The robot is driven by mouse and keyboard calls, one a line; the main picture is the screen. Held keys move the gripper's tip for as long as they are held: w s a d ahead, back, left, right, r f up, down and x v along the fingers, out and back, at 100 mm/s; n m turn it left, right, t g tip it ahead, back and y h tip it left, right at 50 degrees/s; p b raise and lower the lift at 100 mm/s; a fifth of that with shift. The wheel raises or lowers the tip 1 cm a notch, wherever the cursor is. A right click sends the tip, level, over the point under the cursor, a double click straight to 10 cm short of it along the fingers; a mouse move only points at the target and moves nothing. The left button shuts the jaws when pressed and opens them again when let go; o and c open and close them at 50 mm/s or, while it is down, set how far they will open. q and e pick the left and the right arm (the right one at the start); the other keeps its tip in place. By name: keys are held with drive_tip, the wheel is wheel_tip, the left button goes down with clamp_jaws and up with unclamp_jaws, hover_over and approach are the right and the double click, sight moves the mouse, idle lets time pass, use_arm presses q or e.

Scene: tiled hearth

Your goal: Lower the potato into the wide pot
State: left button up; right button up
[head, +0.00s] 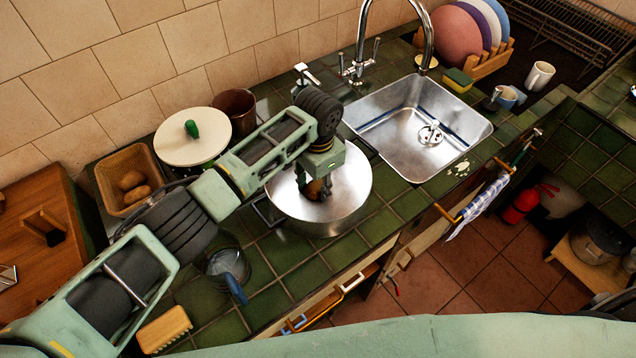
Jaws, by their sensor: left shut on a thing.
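The wide pot (348,191) is a shiny steel pot on the green tiled counter, left of the sink. My left gripper (315,190) points down over the pot's opening and is shut on a brown potato (316,189). The potato shows between the dark fingers, within the pot's outline. I cannot tell whether it touches the pot's bottom. My arm hides the pot's left rim in part. My right gripper is not in view.
A wicker basket (111,180) with more potatoes and a pot with a white lid (185,150) stand left of the wide pot. A brown pot (236,103) is behind. A glass jug (227,262) stands in front. The sink (400,120) is to the right.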

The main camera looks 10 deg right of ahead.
sight(318, 184)
use_arm(q)
drive_tip(key=o, duration=1.3)
drive_tip(key=shift+c, duration=0.2)
drive_tip(key=shift+r, duration=0.15)
wheel_tip(318, 184, up, 12)
